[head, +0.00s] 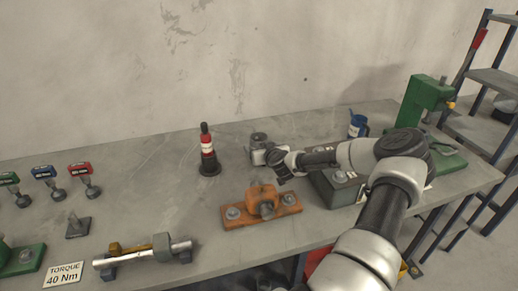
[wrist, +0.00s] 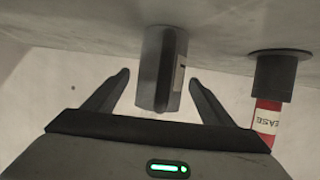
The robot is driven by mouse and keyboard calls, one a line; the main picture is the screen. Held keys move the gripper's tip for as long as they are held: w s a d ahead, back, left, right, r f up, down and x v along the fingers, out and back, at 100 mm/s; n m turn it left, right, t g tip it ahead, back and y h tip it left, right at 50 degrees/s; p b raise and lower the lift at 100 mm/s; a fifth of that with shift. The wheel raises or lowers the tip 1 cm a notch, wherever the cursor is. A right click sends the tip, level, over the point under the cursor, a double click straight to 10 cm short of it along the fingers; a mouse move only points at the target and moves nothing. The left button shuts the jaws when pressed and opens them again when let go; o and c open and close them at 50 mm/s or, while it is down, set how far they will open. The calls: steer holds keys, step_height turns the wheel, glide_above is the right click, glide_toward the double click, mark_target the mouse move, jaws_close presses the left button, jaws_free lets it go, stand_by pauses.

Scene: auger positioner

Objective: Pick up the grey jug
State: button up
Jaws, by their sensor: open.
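The grey jug (head: 259,141) stands on the workbench towards the back, just beyond my gripper (head: 276,163) in the head view. My gripper partly covers its lower right side. In the wrist view, which shows the bench upside down, the jug (wrist: 163,62) is centred in the gap between the fingertips of my gripper (wrist: 160,80). The fingers are spread on either side of it, with visible space between them and the jug. A pale label shows at the jug's right edge there.
A red and black grease bottle (head: 207,152) stands left of the jug. An orange fixture (head: 262,205) lies in front, and a grey block (head: 333,190) sits to the right. A blue can (head: 357,126) and green press (head: 424,100) stand further right. Bench (head: 150,160) is clear at back left.

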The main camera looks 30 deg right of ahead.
steer(key=shift+x, duration=1.05)
steer(key=c, duration=1.5)
steer(key=shift+o, duration=0.2)
steer(key=shift+r, duration=0.1)
step_height(320, 180, up, 10)
